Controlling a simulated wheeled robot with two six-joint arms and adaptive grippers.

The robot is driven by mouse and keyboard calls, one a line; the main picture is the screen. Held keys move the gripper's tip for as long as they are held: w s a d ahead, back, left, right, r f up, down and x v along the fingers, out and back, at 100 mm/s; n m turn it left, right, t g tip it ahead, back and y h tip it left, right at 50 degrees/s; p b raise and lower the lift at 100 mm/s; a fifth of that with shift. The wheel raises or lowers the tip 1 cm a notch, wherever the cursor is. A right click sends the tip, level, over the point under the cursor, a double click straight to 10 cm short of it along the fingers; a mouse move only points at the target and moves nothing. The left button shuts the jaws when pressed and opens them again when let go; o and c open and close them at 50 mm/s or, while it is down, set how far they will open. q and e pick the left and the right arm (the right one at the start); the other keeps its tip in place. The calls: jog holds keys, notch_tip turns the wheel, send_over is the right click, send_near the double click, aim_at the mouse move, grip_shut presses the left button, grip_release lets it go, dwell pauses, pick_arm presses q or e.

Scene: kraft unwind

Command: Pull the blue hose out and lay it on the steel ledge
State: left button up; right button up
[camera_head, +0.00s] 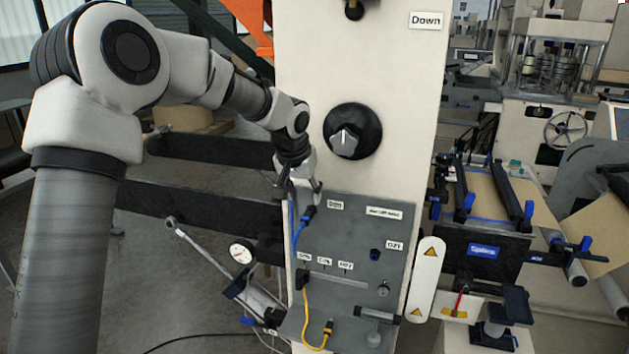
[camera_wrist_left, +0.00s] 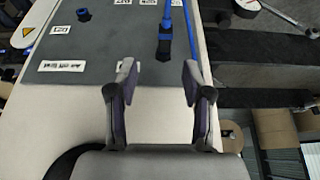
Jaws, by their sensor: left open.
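The blue hose (camera_head: 292,222) hangs at the left edge of the grey panel (camera_head: 345,235). Its dark and blue end fitting (camera_head: 308,213) is at the panel's upper left; the fitting also shows in the left wrist view (camera_wrist_left: 164,47). My left gripper (camera_head: 305,188) is open and empty, just above the fitting. In the left wrist view its fingers (camera_wrist_left: 158,72) stand apart, with the fitting beyond the gap between them. The steel ledge (camera_head: 345,338) juts out at the panel's foot. My right gripper is not in view.
A yellow hose (camera_head: 308,310) runs from the panel down to the ledge, its end fitting (camera_head: 328,328) resting there. A blue port (camera_head: 375,255) and a small knob (camera_head: 383,288) sit on the panel's right.

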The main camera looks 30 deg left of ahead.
aim_at(306, 216)
pick_arm(q)
jog(key=w+f, duration=0.1)
jog(key=a+f, duration=0.1)
jog(key=shift+w+a+f+p, duration=0.3)
jog(key=shift+w+p, duration=0.05)
jog(key=x, duration=0.1)
jog(key=p+x, duration=0.1)
jog(key=x, duration=0.2)
jog(key=shift+s+d+f+p, duration=0.15)
jog(key=shift+d+f+p, duration=0.15)
jog(key=shift+d+p, duration=0.1)
jog(key=shift+w+f, duration=0.2)
jog(key=shift+f, duration=0.1)
jog(key=shift+w+a+f, duration=0.15)
jog(key=shift+a+f, duration=0.1)
jog(key=shift+a, duration=0.05)
jog(key=shift+d+r, duration=0.1)
jog(key=shift+r, duration=0.05)
grip_shut()
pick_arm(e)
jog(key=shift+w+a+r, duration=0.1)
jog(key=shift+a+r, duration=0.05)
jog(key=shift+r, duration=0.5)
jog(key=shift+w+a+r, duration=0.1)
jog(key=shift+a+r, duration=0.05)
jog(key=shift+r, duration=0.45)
pick_arm(q)
jog(key=shift+s, duration=0.25)
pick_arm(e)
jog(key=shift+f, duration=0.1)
